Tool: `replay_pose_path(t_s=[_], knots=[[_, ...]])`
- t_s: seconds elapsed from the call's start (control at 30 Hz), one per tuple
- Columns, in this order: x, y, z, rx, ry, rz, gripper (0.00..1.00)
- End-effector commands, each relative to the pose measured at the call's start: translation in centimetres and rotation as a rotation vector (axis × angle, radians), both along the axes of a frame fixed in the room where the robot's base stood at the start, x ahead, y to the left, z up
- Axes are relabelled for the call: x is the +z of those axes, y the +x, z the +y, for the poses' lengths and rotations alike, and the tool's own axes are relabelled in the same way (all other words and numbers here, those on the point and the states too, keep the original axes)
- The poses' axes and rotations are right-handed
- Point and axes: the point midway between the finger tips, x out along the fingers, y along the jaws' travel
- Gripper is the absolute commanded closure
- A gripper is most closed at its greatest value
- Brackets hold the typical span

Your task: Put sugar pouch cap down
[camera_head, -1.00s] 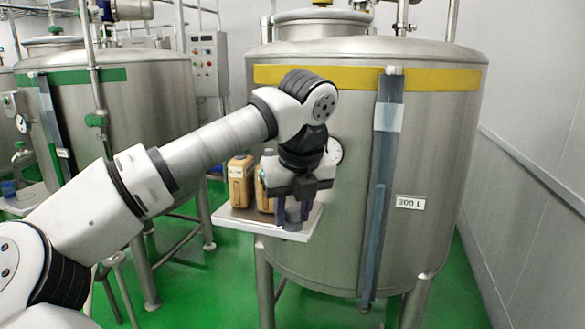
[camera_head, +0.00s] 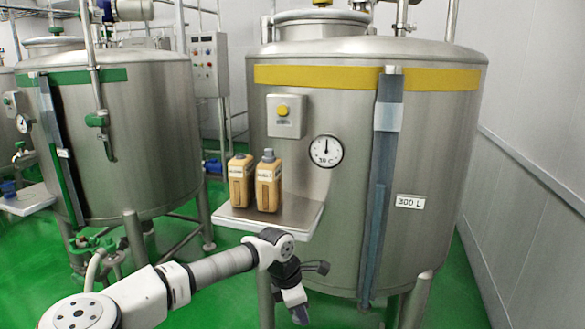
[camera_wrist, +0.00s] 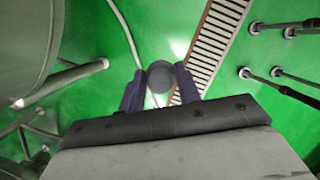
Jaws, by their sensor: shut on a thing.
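My gripper (camera_wrist: 160,88) is shut on a round dark grey cap (camera_wrist: 160,75), which sits between the two fingers in the wrist view. Below the cap is open green floor. In the head view my gripper (camera_head: 299,313) hangs low in front of the tank, below and in front of the shelf (camera_head: 230,219). The cap is hard to make out there. I cannot tell a sugar pouch by its label in these views.
The shelf joins the steel 300 L tank (camera_head: 420,150). A green-banded tank (camera_head: 140,150) stands at left. In the wrist view a floor grate (camera_wrist: 215,40) and several dark legs show.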

Motion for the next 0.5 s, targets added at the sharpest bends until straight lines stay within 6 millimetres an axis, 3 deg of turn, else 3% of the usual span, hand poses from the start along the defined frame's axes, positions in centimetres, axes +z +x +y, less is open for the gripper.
replay_pose_path(t_s=[0.03, 0.27, 0.5], knots=[[-1.8, -0.1, -0.1, -0.077, -0.001, 0.004, 0.99], [-9.4, -1.3, -0.3, -0.463, 0.000, 0.004, 0.99], [-17.6, -3.7, -0.2, -0.894, -0.001, 0.005, 0.99]])
